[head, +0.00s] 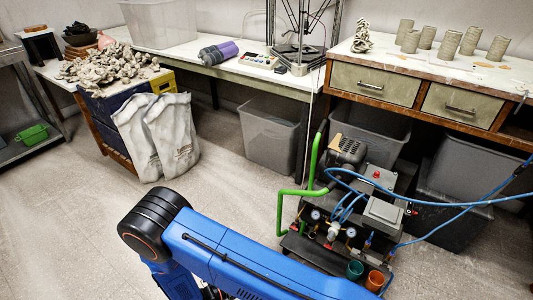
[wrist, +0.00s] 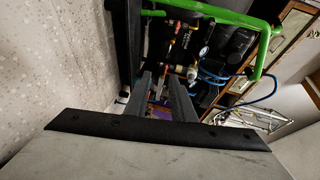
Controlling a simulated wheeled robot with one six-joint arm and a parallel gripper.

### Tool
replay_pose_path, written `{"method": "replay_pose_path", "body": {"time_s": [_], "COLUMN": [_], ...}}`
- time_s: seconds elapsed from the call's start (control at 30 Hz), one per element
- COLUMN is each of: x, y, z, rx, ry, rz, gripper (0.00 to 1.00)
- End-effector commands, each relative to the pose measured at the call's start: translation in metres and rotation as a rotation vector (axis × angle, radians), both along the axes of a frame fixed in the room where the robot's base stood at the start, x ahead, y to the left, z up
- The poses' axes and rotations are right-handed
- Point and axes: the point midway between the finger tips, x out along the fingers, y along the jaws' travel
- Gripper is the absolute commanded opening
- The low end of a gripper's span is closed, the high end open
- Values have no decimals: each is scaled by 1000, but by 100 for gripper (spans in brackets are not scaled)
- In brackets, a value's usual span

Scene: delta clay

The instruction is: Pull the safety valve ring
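The compressor (head: 345,205) stands on the floor at the lower right of the head view, with a green tube handle, gauges and fittings on its front. In the wrist view its brass and red fittings (wrist: 185,38) and a gauge (wrist: 204,52) show beyond the fingers. I cannot make out the safety valve ring for certain in either view; it may be among these small fittings. My gripper (wrist: 158,80) points toward the fittings, its two dark fingers apart with nothing seen held between them. In the head view my blue arm hides part of the floor and my gripper is not seen.
The green handle (wrist: 225,17) crosses the top of the wrist view. Blue hoses (head: 440,203) loop right of the compressor. A green cup (head: 354,269) and an orange cup (head: 375,280) sit at its front. Grey bins (head: 270,140) stand under the benches.

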Motion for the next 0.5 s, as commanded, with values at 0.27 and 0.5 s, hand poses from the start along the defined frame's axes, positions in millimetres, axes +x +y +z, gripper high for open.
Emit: {"method": "replay_pose_path", "body": {"time_s": [0.27, 0.5], "x": [8, 18], "y": [-3, -9], "z": [19, 44], "rx": [56, 131], "ry": [-37, -89], "rz": [-56, -133], "gripper": [23, 23]}}
